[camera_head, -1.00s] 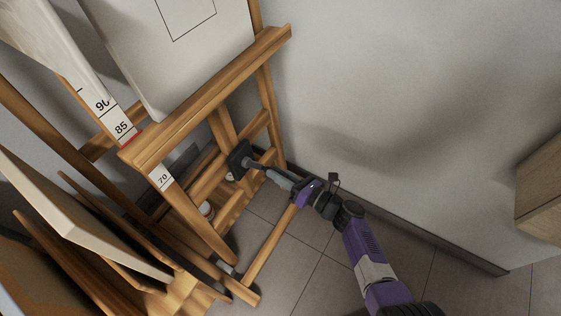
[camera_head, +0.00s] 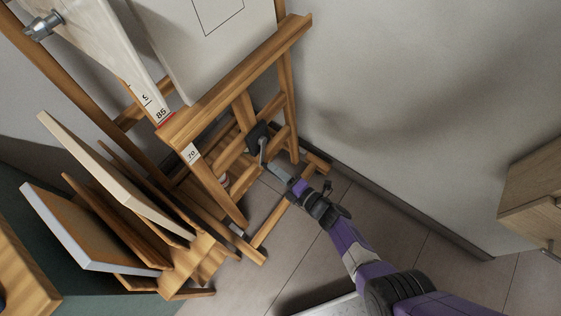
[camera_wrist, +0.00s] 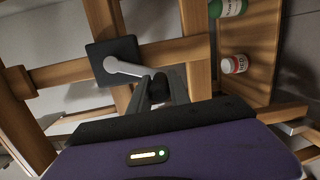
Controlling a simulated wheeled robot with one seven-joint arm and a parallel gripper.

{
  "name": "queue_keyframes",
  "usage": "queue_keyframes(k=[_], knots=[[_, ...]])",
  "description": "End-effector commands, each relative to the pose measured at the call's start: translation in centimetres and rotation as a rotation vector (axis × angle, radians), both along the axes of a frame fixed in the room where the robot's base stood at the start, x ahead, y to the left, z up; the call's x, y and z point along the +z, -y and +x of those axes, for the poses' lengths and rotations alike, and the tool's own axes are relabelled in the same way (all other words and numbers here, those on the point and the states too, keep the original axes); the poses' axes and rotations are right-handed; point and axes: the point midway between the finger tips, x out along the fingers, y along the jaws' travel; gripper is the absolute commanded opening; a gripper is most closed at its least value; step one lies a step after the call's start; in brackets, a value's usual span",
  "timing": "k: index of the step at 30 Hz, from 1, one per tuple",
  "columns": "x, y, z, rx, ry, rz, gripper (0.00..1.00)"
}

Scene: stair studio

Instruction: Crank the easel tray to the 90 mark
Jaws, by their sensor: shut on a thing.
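The wooden easel's tray (camera_head: 240,82) carries a white canvas (camera_head: 205,50). A red pointer (camera_head: 168,121) at the tray's left end sits just below the 85 on the white scale (camera_head: 150,96). The 70 label (camera_head: 190,153) shows under the tray; the 90 is not readable. Below is a black crank box (camera_head: 256,133), also in the wrist view (camera_wrist: 112,60), with a silver crank arm (camera_wrist: 124,67). My gripper (camera_head: 270,168) is shut on the crank handle (camera_wrist: 159,84) at the arm's end; its fingers (camera_wrist: 163,92) partly hide it.
Several panels (camera_head: 115,175) lean in a wooden rack at the left. A wall is close on the right, with a wooden cabinet (camera_head: 535,190) farther right.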

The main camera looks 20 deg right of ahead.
Motion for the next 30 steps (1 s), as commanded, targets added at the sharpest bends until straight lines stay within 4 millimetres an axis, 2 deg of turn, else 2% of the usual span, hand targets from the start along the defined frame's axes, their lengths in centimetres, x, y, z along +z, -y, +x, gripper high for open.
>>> queue_keyframes(k=[16, 30], knots=[[3.3, -3.5, -2.1, -0.064, -0.300, 0.406, 0.00], [6.8, -4.9, -2.5, -0.065, -0.289, 0.398, 0.00]])
